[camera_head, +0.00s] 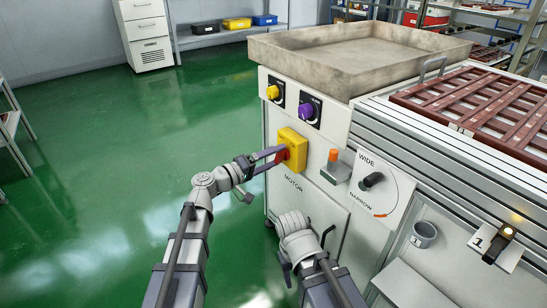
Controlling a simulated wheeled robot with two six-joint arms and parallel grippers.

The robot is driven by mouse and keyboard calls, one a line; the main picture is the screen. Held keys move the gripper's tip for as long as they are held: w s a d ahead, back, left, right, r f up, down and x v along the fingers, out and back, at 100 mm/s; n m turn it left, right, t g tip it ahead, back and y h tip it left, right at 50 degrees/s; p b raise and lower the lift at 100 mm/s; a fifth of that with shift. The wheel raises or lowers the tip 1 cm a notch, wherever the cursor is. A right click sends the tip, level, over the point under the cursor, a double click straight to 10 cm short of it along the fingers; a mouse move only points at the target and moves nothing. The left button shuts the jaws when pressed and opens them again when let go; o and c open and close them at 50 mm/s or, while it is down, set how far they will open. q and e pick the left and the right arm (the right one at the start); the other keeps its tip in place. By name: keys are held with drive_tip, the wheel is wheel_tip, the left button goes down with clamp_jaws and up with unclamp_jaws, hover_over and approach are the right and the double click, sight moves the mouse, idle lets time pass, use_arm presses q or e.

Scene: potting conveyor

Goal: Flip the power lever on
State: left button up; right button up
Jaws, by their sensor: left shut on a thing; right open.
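A yellow switch box (294,145) with a red lever (282,156) is mounted on the front of the light grey machine, above the label MOTOR. My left gripper (268,159) reaches in from the left and is shut on the red lever, its fingers lying nearly level. The fingertips partly cover the lever, so its exact angle is hard to tell. My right gripper (307,253) is open and empty, low in front of the MOTOR panel, apart from the machine's controls.
Yellow (273,92) and purple (306,110) knobs sit above the switch box. An orange-topped control (333,156) and a WIDE/NARROW dial (373,180) are to its right. A grey cup (424,234) and a black lever (498,243) are farther right. Green floor lies clear at left.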

use_arm(q)
drive_tip(key=shift+s+m, duration=0.1)
drive_tip(key=shift+m, duration=1.4)
drive_tip(key=o, duration=1.1)
drive_tip(key=shift+o, duration=0.2)
drive_tip(key=v, duration=0.7)
drive_tip(key=shift+s+a, duration=0.25)
drive_tip(key=shift+a, duration=0.05)
drive_tip(key=shift+f, duration=0.1)
